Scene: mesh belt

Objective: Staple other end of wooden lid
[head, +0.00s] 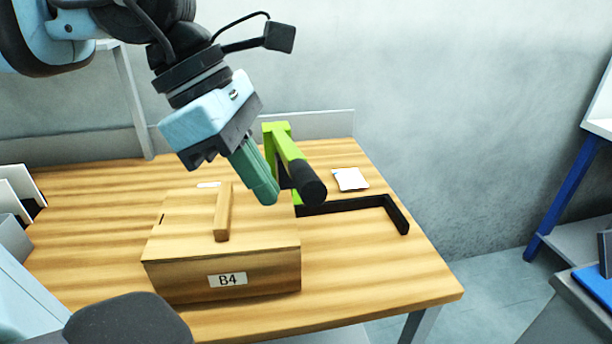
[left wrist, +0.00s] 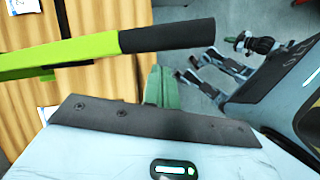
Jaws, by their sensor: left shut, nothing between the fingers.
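The wooden box (head: 220,280) marked B4 stands on the table with its wooden lid (head: 185,225) on top. A raised wooden strip (head: 223,212) runs across the lid. The green stapler (head: 276,140), with a black grip on its lever and a black base bar, stands behind and right of the box. My left gripper (head: 265,195) is shut and empty, its green fingers pointing down above the lid's back right area, close beside the stapler's lever. The left wrist view shows the green lever (left wrist: 70,55) passing close to the fingers (left wrist: 160,90). I cannot tell whether they touch.
A black L-shaped bar (head: 360,203) extends right from the stapler along the table (head: 400,280). A small white pad (head: 350,179) lies behind it. White bins stand at the left edge. The table's front right is clear. A blue-legged stand is at the far right.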

